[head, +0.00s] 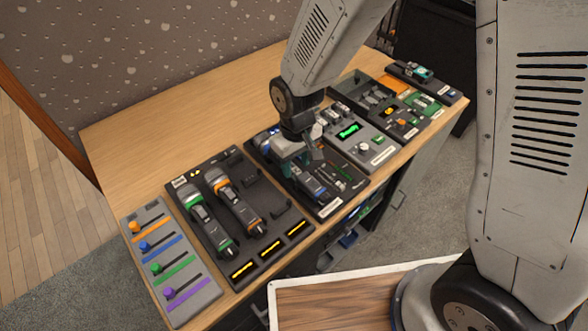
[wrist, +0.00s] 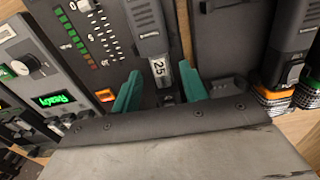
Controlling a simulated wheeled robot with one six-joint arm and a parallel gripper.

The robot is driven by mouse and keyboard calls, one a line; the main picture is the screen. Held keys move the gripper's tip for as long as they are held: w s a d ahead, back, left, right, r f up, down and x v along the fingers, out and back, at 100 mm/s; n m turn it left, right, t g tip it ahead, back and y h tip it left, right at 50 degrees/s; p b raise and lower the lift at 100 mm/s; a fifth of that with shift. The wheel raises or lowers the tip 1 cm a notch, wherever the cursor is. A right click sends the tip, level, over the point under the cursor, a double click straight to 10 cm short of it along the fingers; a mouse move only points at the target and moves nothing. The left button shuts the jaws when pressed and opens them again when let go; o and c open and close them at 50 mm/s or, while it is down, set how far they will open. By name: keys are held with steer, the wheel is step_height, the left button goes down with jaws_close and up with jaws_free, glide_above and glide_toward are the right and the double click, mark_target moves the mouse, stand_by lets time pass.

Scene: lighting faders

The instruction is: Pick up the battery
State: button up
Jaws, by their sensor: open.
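A dark grey, long block with a white "25" label (wrist: 158,68) lies in the wrist view between my fingertips; it may be the battery, but I cannot tell for sure. In the head view, a dark grey body with blue parts (head: 314,188) lies on the black panel (head: 350,182), partly hidden by my gripper. My gripper (head: 297,158) is over this panel, with its teal fingers apart. In the wrist view my gripper (wrist: 158,75) has one finger on each side of the labelled block. I cannot tell whether they touch it.
Left of it, a black panel (head: 262,200) holds a green-banded tool (head: 205,220) and an orange-banded tool (head: 234,205). A grey fader panel (head: 160,240) stands at the far left. A grey box with a green "Ready" display (head: 348,130) stands close on the right. The table's back left is clear.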

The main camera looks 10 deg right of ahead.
steer(key=shift+f, duration=0.7)
jaws_close()
steer(key=shift+r, duration=0.1)
